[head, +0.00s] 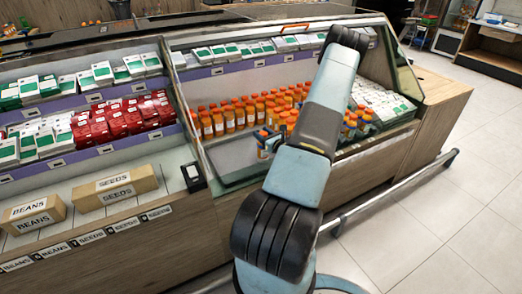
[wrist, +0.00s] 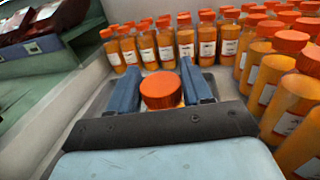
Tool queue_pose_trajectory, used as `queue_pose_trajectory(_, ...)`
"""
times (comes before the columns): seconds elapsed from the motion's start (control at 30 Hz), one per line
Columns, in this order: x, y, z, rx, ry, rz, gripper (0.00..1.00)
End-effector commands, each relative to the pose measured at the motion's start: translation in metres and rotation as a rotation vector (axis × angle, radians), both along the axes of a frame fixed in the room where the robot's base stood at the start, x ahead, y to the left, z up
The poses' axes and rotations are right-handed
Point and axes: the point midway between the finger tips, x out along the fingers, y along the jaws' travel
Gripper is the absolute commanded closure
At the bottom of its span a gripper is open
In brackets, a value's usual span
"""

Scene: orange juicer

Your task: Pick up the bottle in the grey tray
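A bottle with an orange cap (wrist: 162,88) stands between the two blue fingers of my gripper (wrist: 160,80) in the wrist view. The fingers flank it closely on the left and right; whether they press on it is not clear. Most of its body is hidden below the cap and behind the gripper. A grey tray surface (wrist: 228,84) shows around the fingers.
Many similar orange bottles (wrist: 166,44) stand in a row beyond my gripper, and more bottles (wrist: 280,90) crowd close on its right. The case floor to the left is bare. Shelves with red boxes (head: 120,118) and cardboard boxes (head: 115,187) lie left of the case.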

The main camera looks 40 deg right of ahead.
Motion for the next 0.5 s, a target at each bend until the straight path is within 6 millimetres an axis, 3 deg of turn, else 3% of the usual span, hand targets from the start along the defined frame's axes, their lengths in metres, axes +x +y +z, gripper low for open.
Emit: queue_pose_trajectory(0.5,-0.0003,0.0000,-0.0001,0.000,0.000,0.000,1.00)
